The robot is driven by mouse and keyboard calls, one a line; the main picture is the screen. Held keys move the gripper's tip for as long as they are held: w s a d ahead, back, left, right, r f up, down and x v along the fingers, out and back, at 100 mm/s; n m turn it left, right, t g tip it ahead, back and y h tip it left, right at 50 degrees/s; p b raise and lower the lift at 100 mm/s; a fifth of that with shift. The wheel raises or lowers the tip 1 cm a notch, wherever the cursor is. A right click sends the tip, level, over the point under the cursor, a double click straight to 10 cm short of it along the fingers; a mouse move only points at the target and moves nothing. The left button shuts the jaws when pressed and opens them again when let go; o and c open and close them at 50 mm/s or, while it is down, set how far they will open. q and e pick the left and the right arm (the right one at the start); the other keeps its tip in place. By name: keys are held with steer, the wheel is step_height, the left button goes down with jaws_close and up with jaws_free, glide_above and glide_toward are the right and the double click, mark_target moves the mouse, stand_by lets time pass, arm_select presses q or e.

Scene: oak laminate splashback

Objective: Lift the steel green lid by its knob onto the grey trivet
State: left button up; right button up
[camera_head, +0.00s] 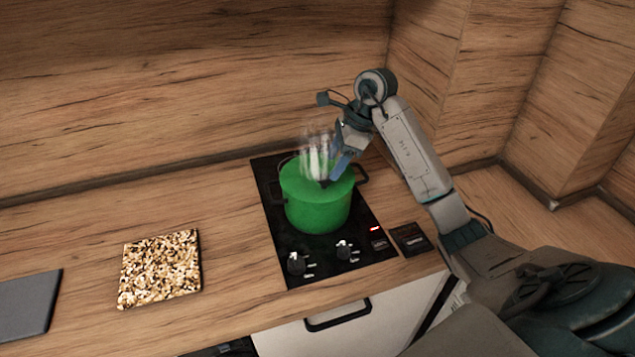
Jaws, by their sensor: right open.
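The green lid (305,182) sits on a green pot (318,212) with dark side handles, on a black hob. My right gripper (334,174) is open, at the top of the lid on its right side. The knob is hidden or lost behind the gripper and a whitish, steam-like haze, so I cannot tell whether the fingers are around it. A flat grey slab (28,304), which looks like the grey trivet, lies at the left edge, partly cut off by the frame. My left gripper is not in view.
A speckled brown-and-white board (160,268) lies on the counter between the grey slab and the hob (273,222). The hob has two front knobs (297,263) and a red light. A small dark square (411,238) lies right of the hob. A wooden splashback stands close behind.

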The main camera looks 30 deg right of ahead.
mark_target(326, 176)
steer(key=b+x, duration=0.2)
steer(key=x, duration=0.2)
steer(key=shift+s+a+f, duration=0.1)
steer(key=shift+a, duration=0.05)
steer(key=shift+w+a+f, duration=0.15)
steer(key=shift+w+f, duration=0.05)
steer(key=shift+f, duration=0.2)
steer(key=shift+r, duration=0.1)
steer(key=c, duration=1.2)
